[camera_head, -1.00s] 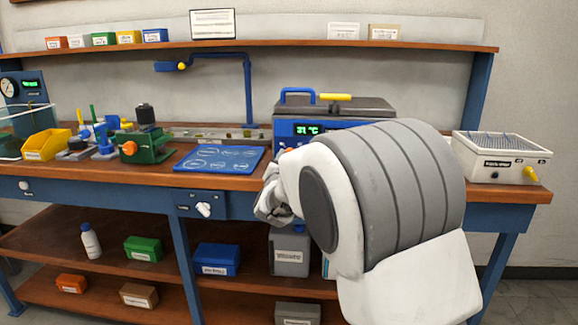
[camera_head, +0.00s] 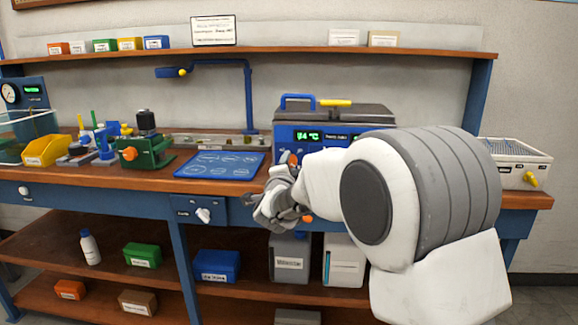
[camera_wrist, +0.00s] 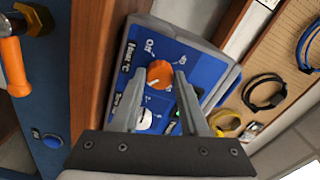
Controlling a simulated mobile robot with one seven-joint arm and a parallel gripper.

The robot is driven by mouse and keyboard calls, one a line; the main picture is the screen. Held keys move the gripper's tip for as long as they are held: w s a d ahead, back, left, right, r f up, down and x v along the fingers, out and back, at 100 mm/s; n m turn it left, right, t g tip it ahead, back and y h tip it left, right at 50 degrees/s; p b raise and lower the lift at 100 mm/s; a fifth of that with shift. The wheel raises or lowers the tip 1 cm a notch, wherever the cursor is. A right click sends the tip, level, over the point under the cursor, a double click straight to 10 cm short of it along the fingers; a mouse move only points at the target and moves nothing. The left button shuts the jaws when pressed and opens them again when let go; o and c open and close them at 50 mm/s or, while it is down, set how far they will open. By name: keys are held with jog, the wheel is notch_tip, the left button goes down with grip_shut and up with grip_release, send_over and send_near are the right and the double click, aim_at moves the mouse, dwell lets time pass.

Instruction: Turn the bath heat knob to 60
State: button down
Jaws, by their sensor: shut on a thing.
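The blue-fronted heating bath (camera_head: 325,118) stands at the back right of the bench, with a green display that seems to read about 34 °C. Its orange heat knob (camera_wrist: 159,75) shows in the wrist view, beside the words "Off" and "Heat °C". My gripper (camera_wrist: 163,80) is shut on this knob, one finger on each side. The knob's pointer and exact setting are too small to read surely. In the head view my gripper (camera_head: 290,172) is at the bath's front left, and my arm hides much of the panel.
A white knob (camera_wrist: 145,118) sits close to the orange one on the panel. A blue mat (camera_head: 220,165) and a green vise (camera_head: 145,152) lie left of the bath. A white tray (camera_head: 510,165) stands to its right. An orange-handled part (camera_wrist: 12,65) shows at the wrist view's left.

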jog(key=shift+m, duration=0.6)
jog(key=shift+c, duration=2.1)
grip_release()
jog(key=s+p, duration=0.3)
jog(key=s, duration=1.4)
jog(key=shift+s+a, duration=0.2)
jog(key=shift+a, duration=0.15)
